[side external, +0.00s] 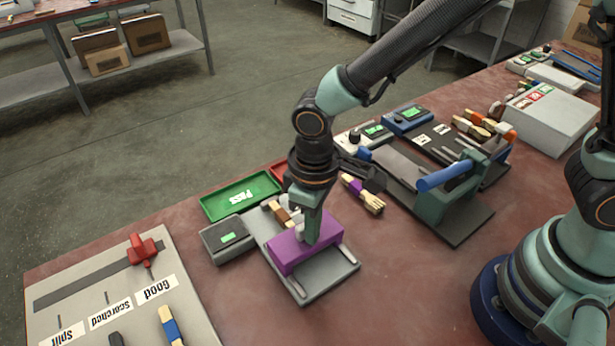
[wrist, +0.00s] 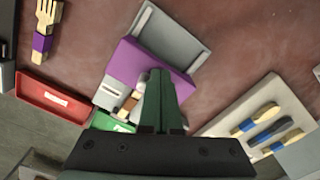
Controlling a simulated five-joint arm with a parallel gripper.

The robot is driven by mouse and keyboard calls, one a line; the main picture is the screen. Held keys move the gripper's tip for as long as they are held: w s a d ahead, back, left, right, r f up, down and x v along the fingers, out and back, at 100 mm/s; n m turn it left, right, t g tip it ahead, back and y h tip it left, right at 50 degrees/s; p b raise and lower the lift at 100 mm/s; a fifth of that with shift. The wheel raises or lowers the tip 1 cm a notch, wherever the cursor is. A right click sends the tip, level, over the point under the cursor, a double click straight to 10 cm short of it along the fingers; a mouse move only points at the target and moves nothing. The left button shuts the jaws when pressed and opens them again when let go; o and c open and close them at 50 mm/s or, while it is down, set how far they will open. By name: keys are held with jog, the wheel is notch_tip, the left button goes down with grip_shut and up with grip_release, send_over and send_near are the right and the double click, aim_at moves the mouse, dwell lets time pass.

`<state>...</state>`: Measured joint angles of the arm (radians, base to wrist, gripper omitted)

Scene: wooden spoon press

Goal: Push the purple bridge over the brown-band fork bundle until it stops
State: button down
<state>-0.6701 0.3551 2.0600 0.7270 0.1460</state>
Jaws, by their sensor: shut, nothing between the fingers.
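The purple bridge (side external: 290,250) spans a grey plate (side external: 318,283) with raised side rails. It also shows in the wrist view (wrist: 133,62). The brown-band fork bundle (side external: 281,213) lies on the plate beside the bridge, on the side of the green tray; its far part is hidden. The brown band also shows in the wrist view (wrist: 130,103). My gripper (side external: 308,240) is shut and empty, pointing down with its fingertips at the bridge. In the wrist view my gripper's fingers (wrist: 157,80) overlap the bridge; I cannot tell whether they touch it.
A grey box with a green display (side external: 228,238) stands left of the plate. Behind are a green PASS tray (side external: 240,195), a red tray (wrist: 55,97) and a purple-band fork bundle (side external: 363,194). A blue-handled press (side external: 445,180) stands right.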

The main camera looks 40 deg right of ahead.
dwell(0.7)
jog(key=shift+s, duration=0.5)
notch_tip(320, 180, up, 7)
dwell(0.6)
jog(key=d+r+m+t, duration=0.2)
jog(key=d+r, duration=0.3)
jog(key=d, duration=0.6)
jog(key=d+r+m+t, duration=0.3)
jog(key=d+r+m, duration=0.1)
jog(key=d, duration=0.8)
jog(key=shift+w+r+t, duration=0.25)
jog(key=shift+r+t, duration=0.05)
jog(key=shift+r, duration=0.55)
